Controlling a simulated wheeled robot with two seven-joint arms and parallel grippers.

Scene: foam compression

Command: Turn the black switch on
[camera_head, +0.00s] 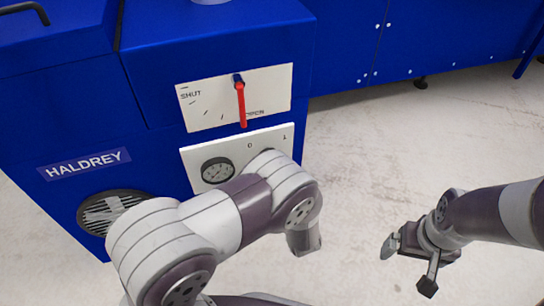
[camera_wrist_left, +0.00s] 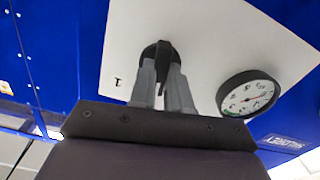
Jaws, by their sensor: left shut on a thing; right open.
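The black switch (camera_wrist_left: 161,52) is on a white panel (camera_wrist_left: 205,30) and shows in the left wrist view, upper middle. My left gripper (camera_wrist_left: 161,75) has its two grey fingers closed on either side of the switch. The fingers cover part of it, and I cannot tell which mark it points to. A "1" mark (camera_wrist_left: 118,82) shows left of the switch there. In the head view the panel (camera_head: 228,146) shows marks "0" and "1", but my left arm hides the switch and the left gripper. My right gripper (camera_head: 408,266) is open and empty above the floor at the right.
The panel is on a blue machine (camera_head: 165,60) labelled HALDREY. A round gauge (camera_head: 217,170) sits left of my left arm's end. A red lever (camera_head: 241,103) on a scale plate (camera_head: 200,105) sticks out above. Open floor (camera_head: 390,160) lies to the right.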

